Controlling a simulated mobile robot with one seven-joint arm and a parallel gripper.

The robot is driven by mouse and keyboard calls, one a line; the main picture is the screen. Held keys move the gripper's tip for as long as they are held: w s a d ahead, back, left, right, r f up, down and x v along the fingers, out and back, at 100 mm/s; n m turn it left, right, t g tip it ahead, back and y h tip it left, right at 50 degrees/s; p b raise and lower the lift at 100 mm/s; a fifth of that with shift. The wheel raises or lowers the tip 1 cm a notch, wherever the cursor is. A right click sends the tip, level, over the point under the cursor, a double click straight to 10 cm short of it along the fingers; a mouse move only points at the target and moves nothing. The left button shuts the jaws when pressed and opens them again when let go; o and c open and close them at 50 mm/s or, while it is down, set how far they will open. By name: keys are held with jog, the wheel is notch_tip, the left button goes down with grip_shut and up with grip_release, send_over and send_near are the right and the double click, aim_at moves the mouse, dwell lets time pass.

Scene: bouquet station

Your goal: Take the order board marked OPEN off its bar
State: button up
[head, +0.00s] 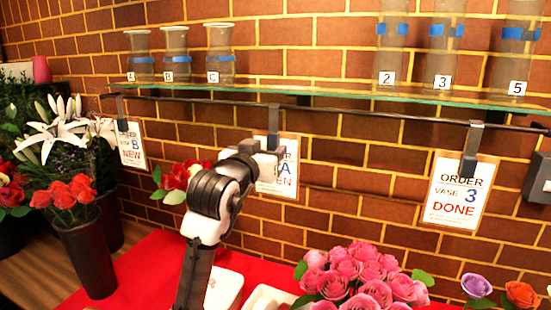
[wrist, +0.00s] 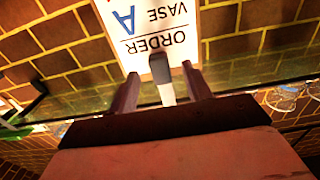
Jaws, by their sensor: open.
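The order board for vase A (head: 287,178) hangs from the dark bar (head: 349,116) by a hook (head: 273,120), in the middle of the head view. My arm covers its left part; the red letters "EN" show at its bottom. In the wrist view the board (wrist: 150,28) is upside down at the top, with "ORDER VASE A" readable and its red word cut off. My gripper (wrist: 160,88) is open, with one finger on each side of the board's grey hook (wrist: 163,82). In the head view my gripper (head: 262,155) is in front of the board's upper part. I cannot tell whether the fingers touch.
A board for vase B marked NEW (head: 131,147) hangs at left, and one for vase 3 marked DONE (head: 458,192) at right. A glass shelf (head: 330,92) with several labelled vases runs just above the bar. Pink roses (head: 365,275) stand below; lilies (head: 55,135) are at left.

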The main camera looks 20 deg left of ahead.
jog(key=shift+w, duration=1.2)
grip_shut()
